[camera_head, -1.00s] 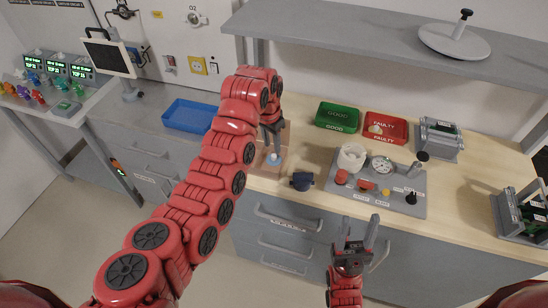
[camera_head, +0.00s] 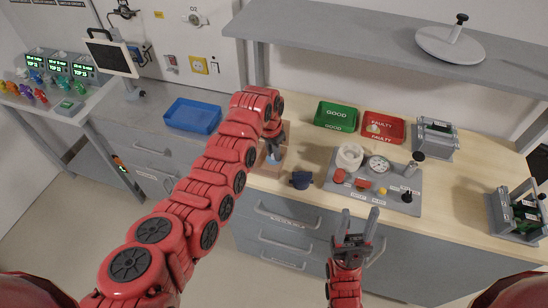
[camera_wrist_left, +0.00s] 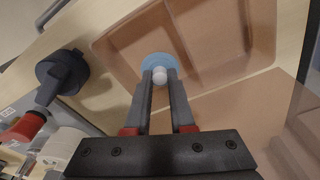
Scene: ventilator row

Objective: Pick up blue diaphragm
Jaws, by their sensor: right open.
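The blue diaphragm (camera_wrist_left: 158,63), a light blue disc with a white knob, is in a compartment of the tan tray (camera_wrist_left: 262,55) in the left wrist view. My left gripper (camera_wrist_left: 160,80) has its two fingers on either side of the white knob. The gap beside the knob is very small, so I cannot tell whether they are closed on it. In the head view my left gripper (camera_head: 272,146) points down over the tray, and its fingers largely hide the diaphragm. My right gripper (camera_head: 357,222) is open and empty, in front of the counter edge.
A dark blue knobbed part (camera_head: 301,180) stands right of the tray. A grey board (camera_head: 345,198) with several parts lies further right. A green GOOD tray (camera_head: 336,116), a red FAULTY tray (camera_head: 384,127) and a blue bin (camera_head: 193,116) stand behind. A grey shelf (camera_head: 350,32) overhangs the counter.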

